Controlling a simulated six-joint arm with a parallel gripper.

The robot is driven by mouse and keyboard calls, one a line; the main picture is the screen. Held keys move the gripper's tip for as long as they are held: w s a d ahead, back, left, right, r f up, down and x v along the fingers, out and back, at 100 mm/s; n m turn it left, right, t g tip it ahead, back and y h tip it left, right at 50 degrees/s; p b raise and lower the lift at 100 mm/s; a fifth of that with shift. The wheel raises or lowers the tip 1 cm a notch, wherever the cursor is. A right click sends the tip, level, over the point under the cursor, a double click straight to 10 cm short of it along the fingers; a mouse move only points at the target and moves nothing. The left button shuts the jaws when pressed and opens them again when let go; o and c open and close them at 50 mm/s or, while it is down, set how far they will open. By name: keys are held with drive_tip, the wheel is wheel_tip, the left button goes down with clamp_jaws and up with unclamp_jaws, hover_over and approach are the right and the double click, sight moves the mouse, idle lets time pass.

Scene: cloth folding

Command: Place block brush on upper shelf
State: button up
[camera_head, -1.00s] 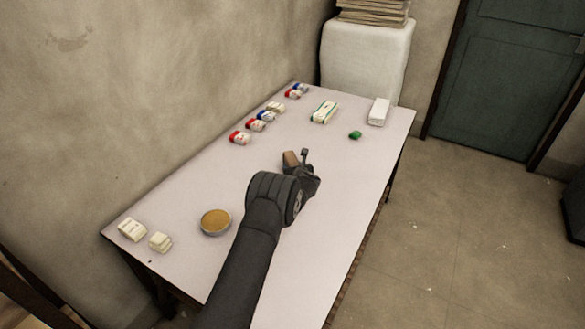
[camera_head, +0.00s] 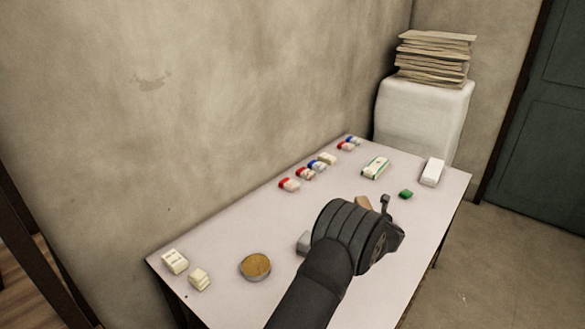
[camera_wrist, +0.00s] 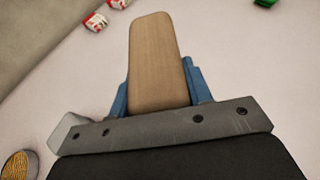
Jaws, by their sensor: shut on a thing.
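The block brush shows its tan wooden part in the wrist view (camera_wrist: 155,65), between the two blue finger pads of my gripper (camera_wrist: 157,92). My gripper is shut on it. In the head view only a small brown piece of the brush (camera_head: 364,202) shows beyond my gripper (camera_head: 375,207); my wrist hides the rest. The gripper is over the middle of the white table (camera_head: 225,240). I cannot tell how high it holds the brush. No upper shelf is in view.
Several red, blue and white small packs (camera_head: 306,173) line the table's wall side. A long white-green box (camera_head: 375,168), a green item (camera_head: 405,194) and a white box (camera_head: 432,172) lie farther back. A round tin (camera_head: 255,266) and cream blocks (camera_head: 175,262) are nearer. Papers (camera_head: 435,58) top a white stand (camera_head: 420,115).

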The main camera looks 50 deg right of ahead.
drive_tip(key=w+a+f+n+t+y, duration=0.1)
drive_tip(key=w+a+n+t+y, duration=0.15)
drive_tip(key=w+a, duration=0.7)
drive_tip(key=w+a+f+n+t+y, duration=0.1)
drive_tip(key=w+a+n+y, duration=0.35)
drive_tip(key=w, duration=0.75)
drive_tip(key=w+a+n+y, duration=0.1)
drive_tip(key=w+a+y, duration=0.1)
drive_tip(key=w+a, duration=0.7)
drive_tip(key=w+a+n+y, duration=0.2)
drive_tip(key=w+a, duration=0.3)
drive_tip(key=a, duration=0.8)
drive_tip(key=w+a+f+n+g+y, duration=0.1)
drive_tip(key=w+a+n+y, duration=0.2)
drive_tip(key=a, duration=0.9)
drive_tip(key=w+a+n+g+y, duration=0.1)
drive_tip(key=w+a+n+y, duration=0.1)
drive_tip(key=a, duration=1)
drive_tip(key=s+a+n+g+y, duration=0.1)
drive_tip(key=s+a+n+y, duration=0.1)
drive_tip(key=a, duration=0.9)
drive_tip(key=s+a+r+n+g+y, duration=0.1)
drive_tip(key=s+a+n+g+y, duration=0.1)
drive_tip(key=a, duration=0.9)
drive_tip(key=shift+a+n+y, duration=0.3)
drive_tip(key=shift+a+n, duration=0.05)
drive_tip(key=shift+n, duration=0.15)
